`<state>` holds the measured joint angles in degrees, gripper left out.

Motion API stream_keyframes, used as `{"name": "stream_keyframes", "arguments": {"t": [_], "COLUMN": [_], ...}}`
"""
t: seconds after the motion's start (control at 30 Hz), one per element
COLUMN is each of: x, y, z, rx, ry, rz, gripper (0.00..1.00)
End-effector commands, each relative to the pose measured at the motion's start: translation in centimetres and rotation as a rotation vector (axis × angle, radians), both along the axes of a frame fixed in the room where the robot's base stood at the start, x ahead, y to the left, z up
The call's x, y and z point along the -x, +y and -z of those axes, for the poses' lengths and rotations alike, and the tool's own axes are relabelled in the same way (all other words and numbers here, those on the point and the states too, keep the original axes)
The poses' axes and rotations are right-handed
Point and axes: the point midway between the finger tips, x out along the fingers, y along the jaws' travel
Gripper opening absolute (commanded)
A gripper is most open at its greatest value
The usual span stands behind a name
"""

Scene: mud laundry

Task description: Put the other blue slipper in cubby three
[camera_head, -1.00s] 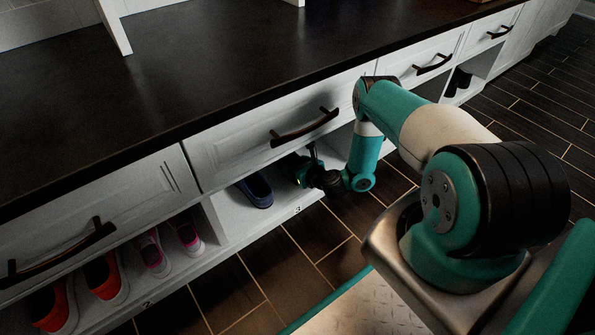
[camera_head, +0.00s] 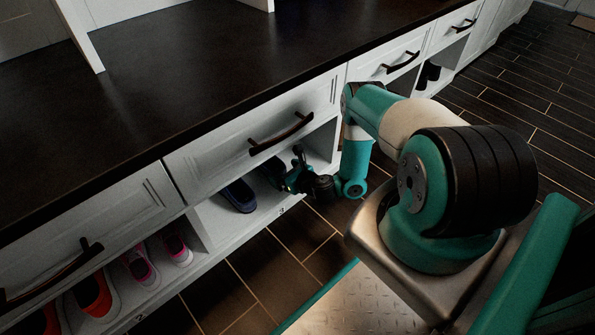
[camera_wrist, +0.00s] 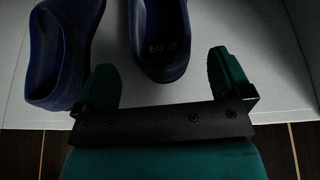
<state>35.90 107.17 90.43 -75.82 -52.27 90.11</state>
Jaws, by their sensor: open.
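Two blue slippers lie in cubby three (camera_head: 222,228), under the drawer. One slipper (camera_head: 238,196) is at the left in the head view; it also shows at the left of the wrist view (camera_wrist: 52,62). The other slipper (camera_head: 269,171) lies to its right, partly hidden by my gripper (camera_head: 287,179). In the wrist view this other slipper (camera_wrist: 160,42), marked EU 38, lies flat with its near end just ahead of the gap between my open fingers (camera_wrist: 165,78). The left finger is close beside the first slipper. My gripper looks empty.
Cubby two at the left holds pink-and-white shoes (camera_head: 158,257) and orange shoes (camera_head: 93,292). A drawer (camera_head: 255,125) closes the space above cubby three. Dark boots (camera_head: 429,75) stand in a cubby farther right. Bare tile floor lies in front.

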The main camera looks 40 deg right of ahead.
Motion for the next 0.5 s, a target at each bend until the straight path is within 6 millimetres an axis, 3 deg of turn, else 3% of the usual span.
{"name": "stream_keyframes", "arguments": {"t": [0.03, 0.23, 0.5], "x": [1.4, 5.4, 7.0], "y": [-0.1, -0.4, -0.5], "z": [-1.4, -3.0, -3.2], "rx": [-0.007, -0.005, -0.001], "ry": [0.005, 0.001, -0.001], "rz": [0.008, 0.006, 0.001], "gripper": [0.97, 0.97, 0.97]}}
